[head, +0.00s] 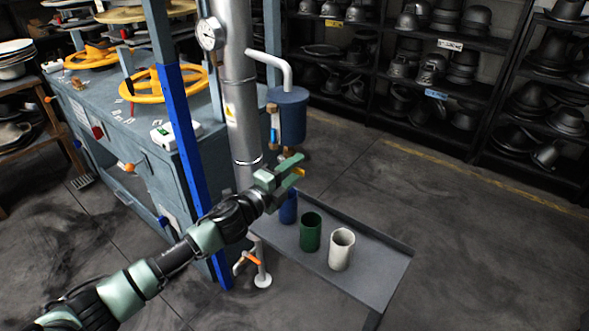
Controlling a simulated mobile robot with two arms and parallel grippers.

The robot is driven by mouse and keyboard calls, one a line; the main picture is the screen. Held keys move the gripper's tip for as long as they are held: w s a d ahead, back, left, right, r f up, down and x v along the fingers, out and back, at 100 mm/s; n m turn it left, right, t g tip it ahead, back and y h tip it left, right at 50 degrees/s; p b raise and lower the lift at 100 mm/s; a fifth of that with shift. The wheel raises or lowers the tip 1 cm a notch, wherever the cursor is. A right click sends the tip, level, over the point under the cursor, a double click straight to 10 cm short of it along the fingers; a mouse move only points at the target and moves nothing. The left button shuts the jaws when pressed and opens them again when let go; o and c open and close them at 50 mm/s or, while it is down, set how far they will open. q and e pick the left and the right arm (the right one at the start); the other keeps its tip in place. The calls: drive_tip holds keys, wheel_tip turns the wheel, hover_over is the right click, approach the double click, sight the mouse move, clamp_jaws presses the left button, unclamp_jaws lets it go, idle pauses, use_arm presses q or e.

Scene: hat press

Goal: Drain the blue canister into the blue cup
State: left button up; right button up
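The blue canister (292,112) hangs beside the silver vertical pipe, below a bent white pipe. A blue lever (274,136) shows at its left side. The blue cup (288,210) stands upright on a grey bench (372,272), at the far end of a row of cups; its upper part is partly hidden by my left gripper (296,171). My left gripper is in front of and below the canister and, in the picture, just above the blue cup. Its green fingers are apart, with nothing clearly held. A small yellow part shows by the fingertips. My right gripper is out of view.
A green cup (310,233) and a white cup (341,249) stand beside the blue one. A blue post (183,140) and the grey-blue press cabinet (150,165) are at the left. Shelves of dark hat forms line the back. The floor at right is clear.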

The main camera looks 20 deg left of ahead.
use_arm(q)
clamp_jaws()
idle(1.4)
